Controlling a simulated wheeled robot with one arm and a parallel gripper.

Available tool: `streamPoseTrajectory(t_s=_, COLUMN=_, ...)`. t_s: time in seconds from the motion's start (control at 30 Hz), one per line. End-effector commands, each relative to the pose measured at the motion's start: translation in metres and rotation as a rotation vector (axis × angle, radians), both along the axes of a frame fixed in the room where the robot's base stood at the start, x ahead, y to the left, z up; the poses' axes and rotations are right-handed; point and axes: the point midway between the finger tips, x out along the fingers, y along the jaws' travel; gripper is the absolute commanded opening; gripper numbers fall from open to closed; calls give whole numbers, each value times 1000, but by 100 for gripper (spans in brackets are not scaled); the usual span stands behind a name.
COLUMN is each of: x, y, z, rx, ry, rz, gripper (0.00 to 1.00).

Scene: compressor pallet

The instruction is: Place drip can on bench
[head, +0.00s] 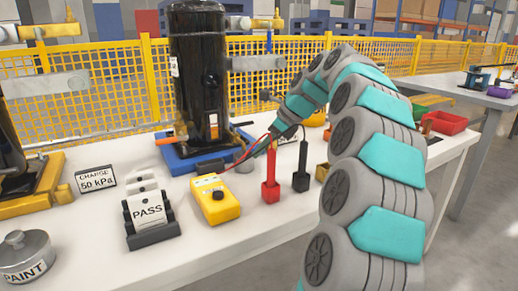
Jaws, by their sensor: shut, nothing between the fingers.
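The white bench (262,248) runs across the view. I cannot make out a drip can for certain. The only can-like thing I see is a grey lidded tin labelled PAINT (27,262) at the bench's near left end. My gripper (262,148) is above the bench, just right of the black compressor (200,75), pointing down and left. It is small in the view and partly merges with the red lead behind it. It looks shut, and I see nothing held in it.
A yellow meter (215,198), red holder (270,191) and black holder (301,180) stand below my gripper. A PASS label holder (150,221) and CHARGE sign (96,179) are left. A red bin (444,123) is right. Yellow mesh fence (100,85) runs behind. The front edge is clear.

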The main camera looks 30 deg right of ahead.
Motion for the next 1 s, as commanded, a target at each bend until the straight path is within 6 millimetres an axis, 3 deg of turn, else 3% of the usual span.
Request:
streamPoseTrajectory(t_s=0.27, x=0, y=0, z=17, rx=0, ry=-1, rz=-1, gripper=0)
streamPoseTrajectory(t_s=0.57, x=-3, y=-10, z=22, rx=1, ry=-2, rz=-2, gripper=0)
streamPoseTrajectory(t_s=1.0, x=-71, y=-72, z=18, rx=0, ry=-3, rz=-1, gripper=0)
